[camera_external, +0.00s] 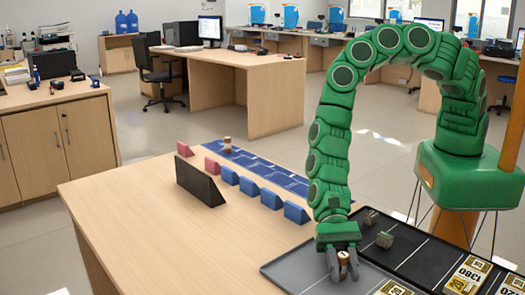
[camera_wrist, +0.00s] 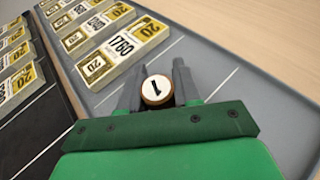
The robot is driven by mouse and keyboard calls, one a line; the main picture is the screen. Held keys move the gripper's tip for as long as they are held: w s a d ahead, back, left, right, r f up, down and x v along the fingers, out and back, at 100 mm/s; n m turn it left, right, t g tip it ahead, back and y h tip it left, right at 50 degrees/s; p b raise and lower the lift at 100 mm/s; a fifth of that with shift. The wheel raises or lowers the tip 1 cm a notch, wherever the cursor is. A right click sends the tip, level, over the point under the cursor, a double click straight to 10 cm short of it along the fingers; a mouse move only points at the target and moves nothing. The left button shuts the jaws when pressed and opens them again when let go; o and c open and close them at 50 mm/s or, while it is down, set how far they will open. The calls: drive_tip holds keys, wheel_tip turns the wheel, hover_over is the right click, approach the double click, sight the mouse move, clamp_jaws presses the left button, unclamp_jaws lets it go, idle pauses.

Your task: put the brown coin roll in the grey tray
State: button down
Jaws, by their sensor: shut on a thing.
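The brown coin roll (camera_external: 343,258) is upright between the fingers of my gripper (camera_external: 343,265), which is shut on it. In the wrist view, the roll (camera_wrist: 157,90) shows its white end with a black "1" between the two dark fingers of my gripper (camera_wrist: 156,88). The grey tray (camera_external: 290,268) lies under the gripper at the front edge of the counter. It also fills the middle and right of the wrist view (camera_wrist: 235,88). I cannot tell whether the roll touches the tray floor.
Banknote bundles (camera_wrist: 125,45) lie in the grey tray beside the roll. A black tray (camera_external: 425,262) with small bundles adjoins it on the right. A blue tray (camera_external: 262,172) holds another coin roll (camera_external: 227,145). Blue and pink blocks and a dark wedge (camera_external: 200,183) stand nearby.

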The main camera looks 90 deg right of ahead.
drive_tip(key=c, duration=0.8)
unclamp_jaws()
drive_tip(key=shift+d+r, duration=0.15)
drive_tip(key=shift+v, duration=5.85)
